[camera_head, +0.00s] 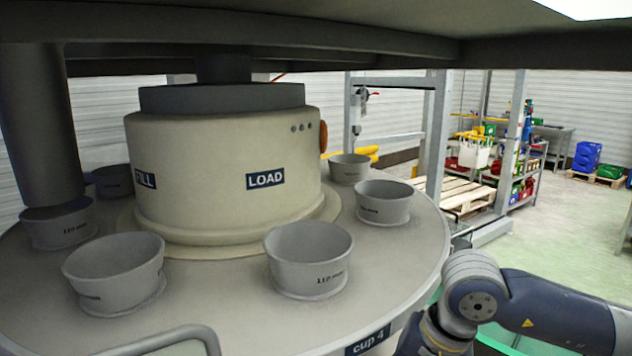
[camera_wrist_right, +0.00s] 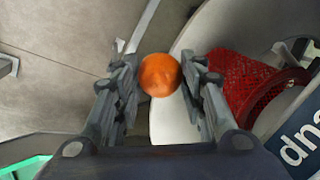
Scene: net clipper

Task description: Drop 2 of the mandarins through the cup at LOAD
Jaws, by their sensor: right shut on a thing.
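In the right wrist view an orange mandarin (camera_wrist_right: 160,75) sits between the fingertips of my right gripper (camera_wrist_right: 160,80), which is shut on it. In the head view the LOAD sign (camera_head: 265,179) is on the cream drum. The cup nearest below it (camera_head: 309,258) stands open at the front of the round turntable (camera_head: 220,318); no fruit shows in it, though its floor is partly hidden. My right arm (camera_head: 478,300) shows at the lower right, its gripper out of this picture. My left gripper is in neither view.
Several other cups, such as one at front left (camera_head: 115,270) and one at right (camera_head: 383,202), ring the turntable. A dark overhead plate (camera_head: 300,30) and a thick column (camera_head: 40,130) bound the space. A red net (camera_wrist_right: 238,80) hangs beside my right gripper.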

